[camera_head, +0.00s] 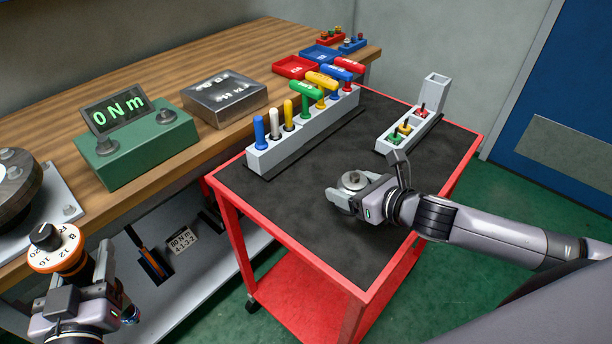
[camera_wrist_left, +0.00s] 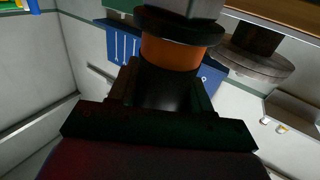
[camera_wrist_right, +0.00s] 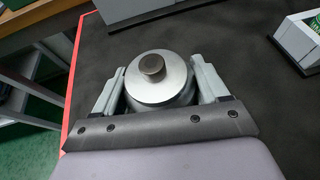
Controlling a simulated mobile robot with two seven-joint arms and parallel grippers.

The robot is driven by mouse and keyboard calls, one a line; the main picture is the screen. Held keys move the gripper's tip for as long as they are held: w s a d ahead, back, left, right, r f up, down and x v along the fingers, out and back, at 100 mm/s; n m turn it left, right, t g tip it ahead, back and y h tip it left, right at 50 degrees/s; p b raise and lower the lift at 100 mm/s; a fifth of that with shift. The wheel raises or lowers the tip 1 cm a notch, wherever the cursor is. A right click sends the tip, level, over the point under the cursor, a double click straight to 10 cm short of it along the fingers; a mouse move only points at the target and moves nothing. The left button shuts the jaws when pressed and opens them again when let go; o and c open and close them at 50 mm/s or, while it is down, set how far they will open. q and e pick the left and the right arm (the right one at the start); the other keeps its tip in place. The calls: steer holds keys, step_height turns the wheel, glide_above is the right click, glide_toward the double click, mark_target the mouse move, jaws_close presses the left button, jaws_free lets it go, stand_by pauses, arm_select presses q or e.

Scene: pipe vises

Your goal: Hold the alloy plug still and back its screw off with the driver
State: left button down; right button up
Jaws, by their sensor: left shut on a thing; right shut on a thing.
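The alloy plug (camera_head: 353,180) is a round silver body over the black top of the red cart. In the right wrist view the plug (camera_wrist_right: 158,88) sits between both fingers, with a darker round screw head (camera_wrist_right: 151,66) on top. My right gripper (camera_wrist_right: 160,92) is shut on the plug; I cannot tell whether it touches the mat. The driver (camera_head: 58,248) has an orange collar, a white numbered dial and a black knob. My left gripper (camera_head: 82,275) is shut on it at the lower left, away from the plug. The driver also fills the left wrist view's centre (camera_wrist_left: 170,55).
A grey rack of coloured handles (camera_head: 305,130) and a smaller grey rack (camera_head: 408,130) stand on the cart (camera_head: 290,200). The wooden bench (camera_head: 215,75) holds a green torque display (camera_head: 135,145), a metal box (camera_head: 224,97) and a round vise (camera_head: 18,190) near my left gripper.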

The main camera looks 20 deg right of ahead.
arm_select(q)
steer(key=shift+r, duration=0.2)
steer(key=w+d+r+h, duration=0.1)
steer(key=w+d+r, duration=0.1)
steer(key=w+r, duration=0.5)
steer(key=w+d+r+m+h, duration=0.4)
steer(key=w+d, duration=0.1)
steer(key=d, duration=0.6)
steer(key=s+d+r+m+g+h, duration=0.1)
steer(key=d+r+m+g+h, duration=0.1)
steer(key=d, duration=0.9)
steer(key=s+d+r+m+g+h, duration=0.1)
steer(key=d+r+m+g+h, duration=0.2)
steer(key=d, duration=0.9)
steer(key=s+d+r+m+g+h, duration=0.1)
steer(key=d+r+m+g+h, duration=0.2)
steer(key=d, duration=0.8)
steer(key=shift+s+d+r+g+h, duration=0.45)
steer(key=shift+r+h, duration=0.25)
steer(key=shift+h, duration=0.6)
steer(key=shift+w+a, duration=0.1)
steer(key=shift+f, duration=2.3)
steer(key=shift+f, duration=0.8)
